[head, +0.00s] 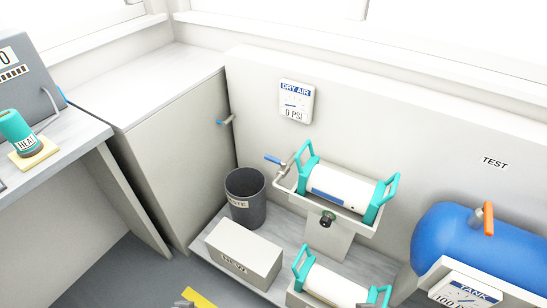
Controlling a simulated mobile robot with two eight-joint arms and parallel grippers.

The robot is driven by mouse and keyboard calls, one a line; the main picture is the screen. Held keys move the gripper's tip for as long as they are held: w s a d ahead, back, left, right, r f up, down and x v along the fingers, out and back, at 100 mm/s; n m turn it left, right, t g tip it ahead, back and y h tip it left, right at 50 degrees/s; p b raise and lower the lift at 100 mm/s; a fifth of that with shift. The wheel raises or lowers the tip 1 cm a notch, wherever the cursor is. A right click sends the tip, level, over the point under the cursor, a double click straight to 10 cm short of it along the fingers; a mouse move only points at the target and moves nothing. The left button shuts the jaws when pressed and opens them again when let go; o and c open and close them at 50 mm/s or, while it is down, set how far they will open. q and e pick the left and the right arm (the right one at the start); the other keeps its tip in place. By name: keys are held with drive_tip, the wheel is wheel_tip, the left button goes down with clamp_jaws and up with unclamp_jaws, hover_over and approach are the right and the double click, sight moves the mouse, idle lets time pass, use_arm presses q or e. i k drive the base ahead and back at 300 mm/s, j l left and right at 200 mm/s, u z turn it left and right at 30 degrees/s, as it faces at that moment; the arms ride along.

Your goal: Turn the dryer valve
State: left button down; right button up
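A white cylinder with teal end handles, seemingly the dryer (340,187), lies in a tray on a pedestal by the back wall. A small valve with a blue lever (273,159) sits at its left end. A second blue-tipped valve (221,122) sticks out from the wall further left. The frame does not show for certain which is the dryer valve.
A DRY AIR gauge (295,101) reads 0 PSI on the wall. A dark waste bin (245,198), a white NEW box (243,252) and a second teal-handled cylinder (333,285) stand in front. A blue tank (455,245) with an orange lever (488,219) is at right.

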sight(283, 163)
drive_tip(key=i+j+u, duration=0.1)
drive_tip(key=i+j, duration=0.3)
drive_tip(key=i+j+u, duration=0.15)
drive_tip(key=i+j, duration=0.25)
drive_tip(key=j, duration=0.2)
